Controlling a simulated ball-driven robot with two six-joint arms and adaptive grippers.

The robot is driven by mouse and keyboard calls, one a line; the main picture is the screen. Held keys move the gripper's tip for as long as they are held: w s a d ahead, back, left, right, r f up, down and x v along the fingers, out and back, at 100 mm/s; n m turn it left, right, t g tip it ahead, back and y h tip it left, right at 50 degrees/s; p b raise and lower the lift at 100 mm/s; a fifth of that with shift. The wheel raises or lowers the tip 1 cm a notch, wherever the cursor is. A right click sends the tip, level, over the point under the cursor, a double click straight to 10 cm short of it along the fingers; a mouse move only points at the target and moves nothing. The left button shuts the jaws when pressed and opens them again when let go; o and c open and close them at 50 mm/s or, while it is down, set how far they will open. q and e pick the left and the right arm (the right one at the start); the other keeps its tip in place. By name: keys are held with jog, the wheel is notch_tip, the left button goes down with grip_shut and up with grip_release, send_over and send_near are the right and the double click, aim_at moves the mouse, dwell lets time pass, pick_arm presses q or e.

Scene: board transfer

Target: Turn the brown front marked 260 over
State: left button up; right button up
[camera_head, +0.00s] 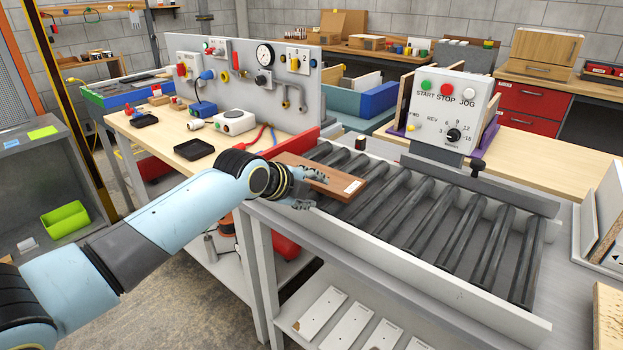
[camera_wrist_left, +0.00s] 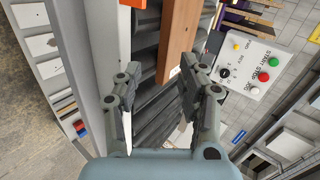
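The brown front (camera_head: 336,178) lies roughly flat at the left end of the roller conveyor, with a white label (camera_head: 352,186) on its right end; I cannot read the marking. It also shows in the left wrist view as an orange-brown strip (camera_wrist_left: 178,40) at the top. My left gripper (camera_head: 312,190) is at the front's near side, and one finger appears over or beside it. My right gripper is in neither view.
The roller conveyor (camera_head: 425,292) has bare rollers to the right of the front. A control box (camera_head: 450,112) with buttons and a knob stands behind it. A red rail (camera_head: 300,143) borders its left end. A workbench (camera_head: 165,137) with small fixtures stands behind my left arm.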

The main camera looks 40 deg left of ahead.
aim_at(325, 188)
pick_arm(q)
jog(key=shift+w+a+r, duration=0.3)
jog(key=shift+w, duration=0.25)
jog(key=shift+w+m, duration=0.15)
jog(key=shift+m, duration=0.15)
jog(key=b+x, duration=0.3)
jog(key=b, duration=0.1)
jog(key=shift+w+f, duration=0.15)
jog(key=shift+f, duration=0.1)
jog(key=shift+b+x, duration=1.05)
jog(key=shift+b, duration=0.1)
jog(key=shift+b+x, duration=1.1)
jog(key=shift+x, duration=0.05)
jog(key=shift+w, duration=0.2)
jog(key=shift+f+b, duration=0.15)
jog(key=shift+b, duration=0.2)
